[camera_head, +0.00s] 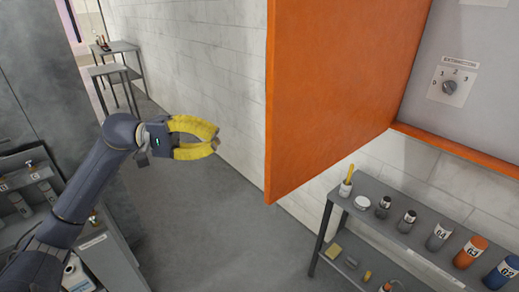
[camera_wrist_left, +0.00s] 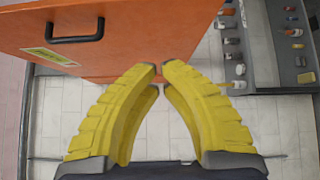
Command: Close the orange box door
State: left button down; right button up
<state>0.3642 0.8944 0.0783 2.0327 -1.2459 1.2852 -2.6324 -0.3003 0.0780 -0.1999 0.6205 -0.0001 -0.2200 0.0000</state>
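The orange box door (camera_head: 330,90) stands swung open in the head view, a large flat panel at upper centre. In the left wrist view the orange door (camera_wrist_left: 150,30) fills the upper left, with a black bar handle (camera_wrist_left: 77,30) and a yellow label (camera_wrist_left: 50,57). My left gripper (camera_head: 215,140) has yellow fingers with tips drawn together and nothing between them. It is left of the door in the head view and appears apart from it. In the wrist view the fingertips (camera_wrist_left: 159,68) overlap the door's lower edge. My right gripper is not in view.
The grey box front with a dial (camera_head: 449,87) is at upper right. A grey shelf (camera_head: 400,235) with several bottles and jars stands below the door. Small grey tables (camera_head: 118,47) stand at the back left. Open floor (camera_head: 200,220) lies below my left gripper.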

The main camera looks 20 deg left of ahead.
aim_at(266, 150)
pick_arm(q)
jog(key=shift+m, duration=0.5)
jog(key=shift+s+d+x, duration=0.1)
jog(key=shift+s+x, duration=0.4)
jog(key=shift+x, duration=1.65)
jog(key=shift+s+d+x, duration=0.1)
jog(key=shift+s+x, duration=0.35)
jog(key=shift+x, duration=1.7)
jog(key=shift+s+d+x, duration=0.1)
jog(key=shift+s+x, duration=0.4)
jog(key=shift+x, duration=1.65)
jog(key=shift+f, duration=0.1)
